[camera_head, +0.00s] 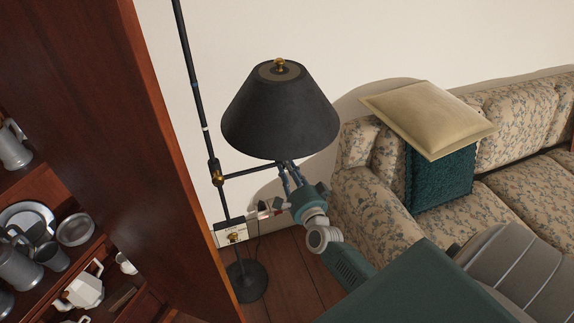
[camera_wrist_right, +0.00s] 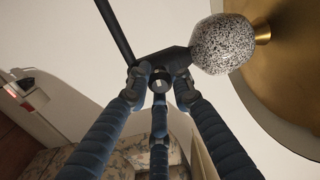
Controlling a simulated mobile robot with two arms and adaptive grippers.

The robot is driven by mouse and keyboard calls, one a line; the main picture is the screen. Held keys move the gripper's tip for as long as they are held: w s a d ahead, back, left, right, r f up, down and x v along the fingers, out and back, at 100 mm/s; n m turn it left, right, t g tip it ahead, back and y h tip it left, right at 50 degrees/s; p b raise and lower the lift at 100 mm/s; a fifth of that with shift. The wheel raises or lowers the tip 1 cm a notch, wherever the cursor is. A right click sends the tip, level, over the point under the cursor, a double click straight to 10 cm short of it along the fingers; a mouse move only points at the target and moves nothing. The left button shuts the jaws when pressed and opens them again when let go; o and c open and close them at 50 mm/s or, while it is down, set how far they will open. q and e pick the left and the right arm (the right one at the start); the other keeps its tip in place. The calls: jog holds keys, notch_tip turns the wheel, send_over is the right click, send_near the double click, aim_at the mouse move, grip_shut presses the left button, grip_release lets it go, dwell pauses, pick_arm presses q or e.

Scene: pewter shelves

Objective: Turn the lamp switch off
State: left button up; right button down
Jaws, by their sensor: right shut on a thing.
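The floor lamp has a dark shade (camera_head: 280,112) with a brass finial and a thin black pole (camera_head: 197,100). In the right wrist view, the shade's gold inside (camera_wrist_right: 285,75) and a speckled bulb (camera_wrist_right: 222,44) sit at the upper right. A black socket (camera_wrist_right: 176,58) joins the bulb. My right gripper (camera_head: 287,166) reaches up under the shade from below. In the wrist view its blue fingers (camera_wrist_right: 160,84) are closed around the small round lamp switch (camera_wrist_right: 160,82) below the socket. The fingers partly hide the switch. My left gripper is not in view.
A brown wooden cabinet (camera_head: 140,120) with pewter ware stands at the left. A floral sofa (camera_head: 375,200) with a cream cushion (camera_head: 425,115) and a teal cushion (camera_head: 440,180) is at the right. A small labelled box (camera_head: 231,233) is near the lamp base (camera_head: 248,283).

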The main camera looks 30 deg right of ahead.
jog(key=shift+d+n, duration=0.2)
jog(key=shift+n, duration=0.3)
dwell(0.3)
jog(key=c, duration=1.5)
grip_release()
jog(key=v, duration=1.2)
jog(key=shift+r, duration=0.1)
